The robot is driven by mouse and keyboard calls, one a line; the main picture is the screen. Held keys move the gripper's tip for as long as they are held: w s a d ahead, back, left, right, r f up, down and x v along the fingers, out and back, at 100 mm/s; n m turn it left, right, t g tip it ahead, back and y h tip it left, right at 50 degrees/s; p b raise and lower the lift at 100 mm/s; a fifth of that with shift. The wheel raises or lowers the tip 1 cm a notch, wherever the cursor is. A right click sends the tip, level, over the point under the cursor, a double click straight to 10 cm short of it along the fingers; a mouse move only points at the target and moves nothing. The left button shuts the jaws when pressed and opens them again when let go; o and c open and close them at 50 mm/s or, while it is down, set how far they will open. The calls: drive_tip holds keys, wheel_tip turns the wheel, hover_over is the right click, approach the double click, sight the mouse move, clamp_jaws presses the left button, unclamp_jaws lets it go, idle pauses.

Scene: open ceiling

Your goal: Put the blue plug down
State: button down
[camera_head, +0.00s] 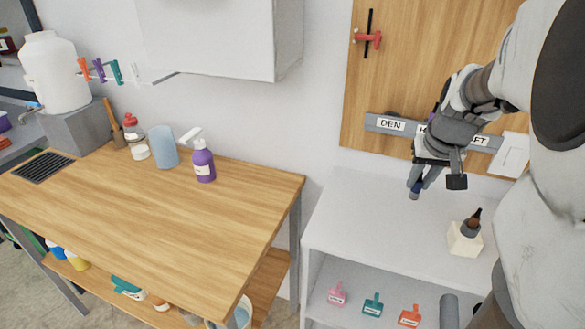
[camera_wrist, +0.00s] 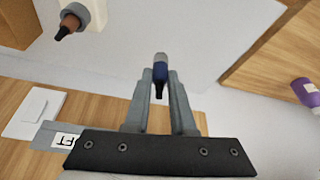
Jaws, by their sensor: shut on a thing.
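My gripper (camera_head: 418,178) is above the white shelf unit's top, in front of the label strip on the wooden board. It is shut on a dark blue plug (camera_head: 414,190) whose lower end shows below the fingers. In the wrist view the plug (camera_wrist: 159,72) sits between the two grey fingers of the gripper (camera_wrist: 158,80), with a pale end and a dark tapered end. Whether the plug touches the white top (camera_head: 360,215) is hard to tell; it looks held above it.
A cream block (camera_head: 464,241) with a brown-and-dark plug stands on the white top at right. The white top left of it is clear. Pink, teal and orange tags (camera_head: 372,304) lie on the lower shelf.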

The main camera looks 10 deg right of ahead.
drive_tip(key=w+a+f, duration=0.1)
drive_tip(key=a+f, duration=0.1)
drive_tip(key=a, duration=0.1)
drive_tip(key=w+a+f+b, duration=0.1)
drive_tip(key=w+a+f, duration=0.1)
drive_tip(key=a+f, duration=0.1)
drive_tip(key=w+a+f, duration=0.2)
drive_tip(key=a, duration=0.3)
drive_tip(key=shift+f+b, duration=0.25)
drive_tip(key=shift+b, duration=0.1)
drive_tip(key=shift+d+f+b, duration=0.1)
drive_tip(key=shift+f+b, duration=0.35)
drive_tip(key=shift+f, duration=1.5)
drive_tip(key=shift+f, duration=0.2)
drive_tip(key=c, duration=0.8)
unclamp_jaws()
drive_tip(key=shift+o, duration=0.2)
drive_tip(key=shift+r, duration=0.1)
